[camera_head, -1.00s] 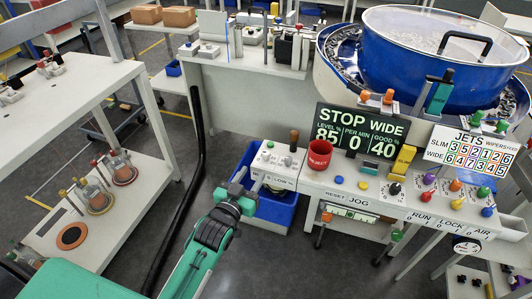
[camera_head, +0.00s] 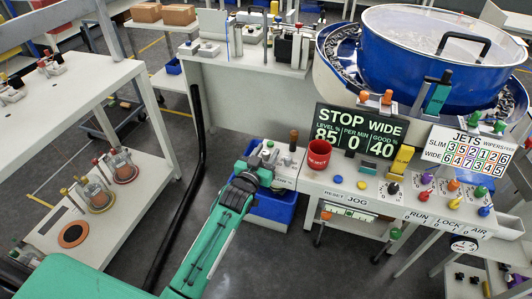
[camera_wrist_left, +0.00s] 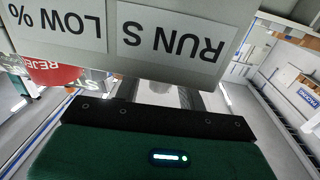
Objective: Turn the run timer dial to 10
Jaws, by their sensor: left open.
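A small white control box (camera_head: 285,182) stands at the left end of the feeder bench. In the left wrist view its front face shows upside down, with a RUN S label (camera_wrist_left: 172,42) and a LOW % label (camera_wrist_left: 58,24). My left gripper (camera_head: 264,158) is over the left part of this box, the RUN S side. It is open; its two dark fingers show in the left wrist view (camera_wrist_left: 160,97), partly hidden behind the box. The run timer dial and its setting are hidden by my gripper; I cannot tell whether the fingers touch it. My right gripper is not in view.
A red REJECT cup (camera_head: 318,156) stands just right of the box, and a brown-topped lever (camera_head: 293,140) is close to my gripper. A blue bin (camera_head: 272,212) is below. The STOP WIDE display (camera_head: 361,136) and several coloured knobs are farther right.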

